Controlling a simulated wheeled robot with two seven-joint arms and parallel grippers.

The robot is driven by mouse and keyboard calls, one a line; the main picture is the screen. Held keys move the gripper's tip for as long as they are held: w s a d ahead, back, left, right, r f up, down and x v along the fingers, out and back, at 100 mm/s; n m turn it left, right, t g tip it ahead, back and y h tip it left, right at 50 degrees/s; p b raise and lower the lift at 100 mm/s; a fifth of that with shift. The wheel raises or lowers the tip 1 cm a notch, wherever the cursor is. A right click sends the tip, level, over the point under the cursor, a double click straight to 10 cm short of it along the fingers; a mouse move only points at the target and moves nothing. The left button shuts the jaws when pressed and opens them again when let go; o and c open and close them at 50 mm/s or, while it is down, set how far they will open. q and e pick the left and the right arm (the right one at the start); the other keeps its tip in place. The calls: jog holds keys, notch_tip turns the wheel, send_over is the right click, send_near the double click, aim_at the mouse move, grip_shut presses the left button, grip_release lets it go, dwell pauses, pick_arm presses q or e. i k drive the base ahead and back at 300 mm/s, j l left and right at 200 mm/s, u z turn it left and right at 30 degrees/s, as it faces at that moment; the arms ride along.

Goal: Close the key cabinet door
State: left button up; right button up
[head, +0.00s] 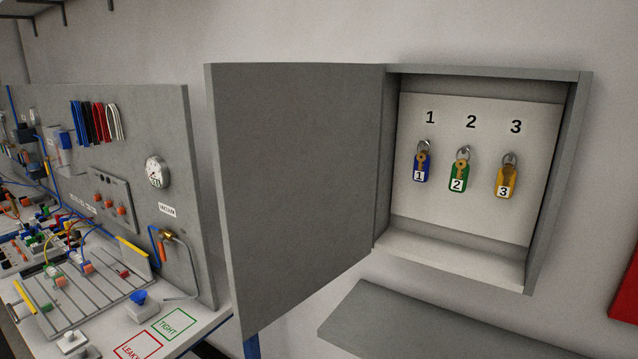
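The grey key cabinet (584,150) hangs on the wall at the right of the head view. Its grey door (300,170) stands wide open, hinged on the cabinet's left side and swung out to the left. Inside, three padlocks with keys hang in a row on a white back panel: a blue one (421,172) under 1, a green one (459,176) under 2 and a yellow one (505,183) under 3. Neither of my grippers is in view.
A grey shelf (400,330) juts out below the cabinet. A red panel (628,290) is at the right edge. At the left, a workbench has an upright grey board (150,120) with a gauge (158,172), hanging cables and tubing. The bench stands close to the door's free edge.

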aim_at(295, 145)
jog(key=j+z, duration=0.1)
jog(key=z, duration=0.25)
jog(key=j+z, duration=0.1)
jog(key=z, duration=0.25)
jog(key=j+z, duration=0.1)
jog(key=z, duration=0.25)
jog(key=j+z, duration=0.2)
jog(key=j, duration=0.25)
jog(key=k+j+z, duration=0.2)
jog(key=j, duration=0.2)
jog(key=k+j+z, duration=0.2)
jog(key=j, duration=0.25)
jog(key=j+z, duration=0.25)
jog(key=j, duration=0.15)
jog(key=k+j+z, duration=0.2)
jog(key=j, duration=0.15)
jog(key=k+j, duration=0.2)
jog(key=j, duration=0.15)
jog(key=k+j, duration=0.2)
jog(key=j, duration=0.15)
jog(key=k+j, duration=0.2)
jog(key=j, duration=0.15)
jog(key=j+z, duration=0.2)
jog(key=i+l, duration=0.05)
